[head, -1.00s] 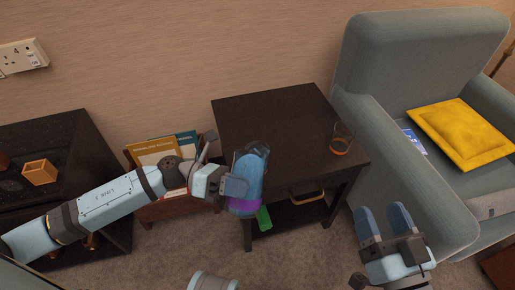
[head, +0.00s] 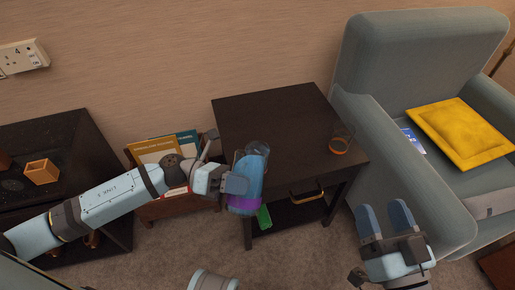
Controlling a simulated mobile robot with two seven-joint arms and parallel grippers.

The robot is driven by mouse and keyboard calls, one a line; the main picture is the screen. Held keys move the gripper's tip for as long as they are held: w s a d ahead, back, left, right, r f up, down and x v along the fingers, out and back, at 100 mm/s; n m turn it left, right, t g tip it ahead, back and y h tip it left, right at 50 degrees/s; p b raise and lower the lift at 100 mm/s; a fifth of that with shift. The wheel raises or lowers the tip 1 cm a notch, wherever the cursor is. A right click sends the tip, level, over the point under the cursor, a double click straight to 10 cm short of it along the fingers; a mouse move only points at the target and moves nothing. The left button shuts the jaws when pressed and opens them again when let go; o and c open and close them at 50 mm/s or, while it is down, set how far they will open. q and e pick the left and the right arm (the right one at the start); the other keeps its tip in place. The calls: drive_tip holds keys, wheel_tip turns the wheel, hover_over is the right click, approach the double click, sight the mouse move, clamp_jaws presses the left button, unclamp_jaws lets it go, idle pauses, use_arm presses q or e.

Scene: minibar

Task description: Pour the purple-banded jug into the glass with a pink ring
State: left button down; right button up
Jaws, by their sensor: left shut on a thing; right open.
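The purple-banded jug (head: 243,205) is in my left gripper (head: 247,181), which is shut on it at the front left edge of the dark side table. The blue fingers hide much of the jug; its purple band shows below them. A clear glass rim (head: 258,149) shows just above the fingers; I cannot tell whether it belongs to a glass behind, and no pink ring shows. My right gripper (head: 388,219) is open and empty in front of the armchair.
A glass with an orange ring (head: 340,139) stands at the right of the side table (head: 290,120). A grey armchair (head: 410,60) with a yellow cushion (head: 462,134) stands right. A magazine rack (head: 160,208) is left of the table. The table's middle is clear.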

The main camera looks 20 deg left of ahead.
use_arm(q)
drive_tip(key=shift+w+r+n+p, duration=0.2)
drive_tip(key=shift+r+n+p, duration=0.1)
drive_tip(key=shift+p, duration=0.2)
use_arm(e)
drive_tip(key=shift+r+t, duration=0.3)
drive_tip(key=shift+r, duration=0.4)
drive_tip(key=shift+d+f, duration=0.15)
drive_tip(key=shift+f, duration=0.25)
use_arm(q)
drive_tip(key=shift+w+r, duration=0.1)
use_arm(e)
drive_tip(key=shift+f, duration=0.1)
